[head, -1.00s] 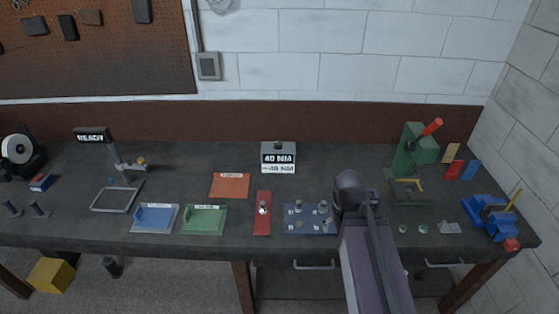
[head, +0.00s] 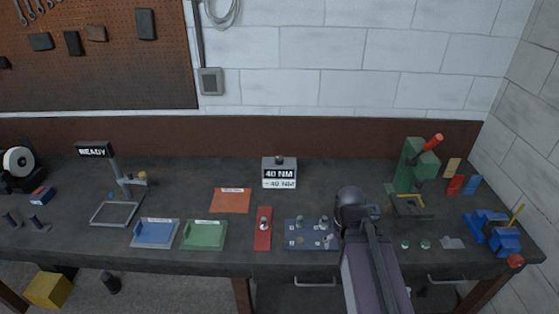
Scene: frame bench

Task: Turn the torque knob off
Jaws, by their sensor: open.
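A small box with a display reading "40 NM" (head: 279,175) stands at the back middle of the bench, near the back board. A small dark knob (head: 279,159) sits on its top; its setting is too small to read. A second line below the display is hard to make out. My gripper (head: 373,211) is at the end of my arm, over the bench right of the blue plate, and is mostly hidden by my wrist. It is open, apart from the box and to its front right. Its fingertips do not show clearly.
A blue plate with small parts (head: 312,235) and a red strip (head: 263,229) lie in front of the box. An orange mat (head: 231,201) lies to its left. A green press with a red handle (head: 416,165) stands to the right. The bench around the box is mostly clear.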

